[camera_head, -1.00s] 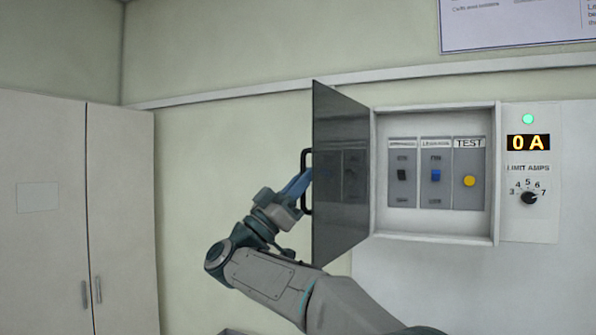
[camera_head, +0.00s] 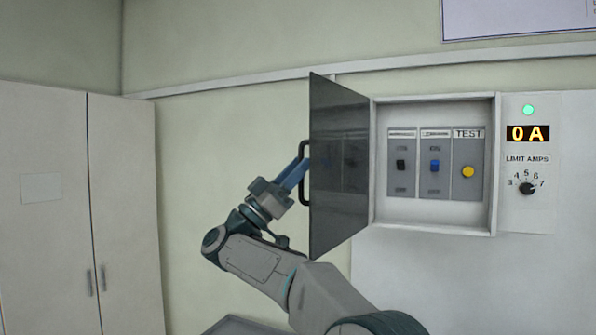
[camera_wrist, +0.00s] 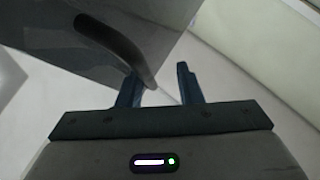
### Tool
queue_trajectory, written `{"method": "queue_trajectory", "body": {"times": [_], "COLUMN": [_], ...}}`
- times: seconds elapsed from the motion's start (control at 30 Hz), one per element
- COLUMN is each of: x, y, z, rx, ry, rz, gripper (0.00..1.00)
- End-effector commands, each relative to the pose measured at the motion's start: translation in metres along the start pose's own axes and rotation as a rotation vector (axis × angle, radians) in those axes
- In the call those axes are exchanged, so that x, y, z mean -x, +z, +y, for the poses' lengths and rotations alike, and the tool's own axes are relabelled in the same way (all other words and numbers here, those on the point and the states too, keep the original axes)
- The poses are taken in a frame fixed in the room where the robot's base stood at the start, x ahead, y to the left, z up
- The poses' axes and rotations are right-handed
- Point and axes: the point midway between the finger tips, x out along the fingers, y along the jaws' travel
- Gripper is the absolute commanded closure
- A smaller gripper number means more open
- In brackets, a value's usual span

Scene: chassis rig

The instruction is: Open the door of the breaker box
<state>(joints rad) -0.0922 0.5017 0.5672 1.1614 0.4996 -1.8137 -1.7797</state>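The breaker box (camera_head: 435,231) is on the wall at the right. Its dark, see-through door (camera_head: 338,215) is hinged on the left and stands open, swung out towards me, with the switches inside exposed. The black door handle (camera_head: 303,190) is on the door's left side; it shows as a dark curved bar in the wrist view (camera_wrist: 115,42). My gripper (camera_head: 303,166) is at the handle. In the wrist view its two fingers (camera_wrist: 160,88) are apart, and the handle's near end lies by the left finger. The door partly hides the fingertips in the head view.
Inside the box are a black switch (camera_head: 401,165), a blue switch (camera_head: 435,165) and a yellow test button (camera_head: 468,171). A control panel (camera_head: 527,215) with a dial adjoins on the right. A tall cabinet (camera_head: 45,250) stands left; bare wall lies between it and the door.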

Motion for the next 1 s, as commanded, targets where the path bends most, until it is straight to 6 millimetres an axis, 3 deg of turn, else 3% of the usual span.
{"method": "queue_trajectory", "body": {"times": [0.27, 0.7, 1.0], "x": [0.013, 0.107, 0.138], "y": [0.001, 0.002, 0.000], "z": [-0.001, 0.000, 0.002], "rx": [-0.002, -0.002, 0.000], "ry": [-0.005, -0.006, -0.001], "rz": [-0.001, 0.000, 0.000], "gripper": [0.68, 0.68, 0.68]}}
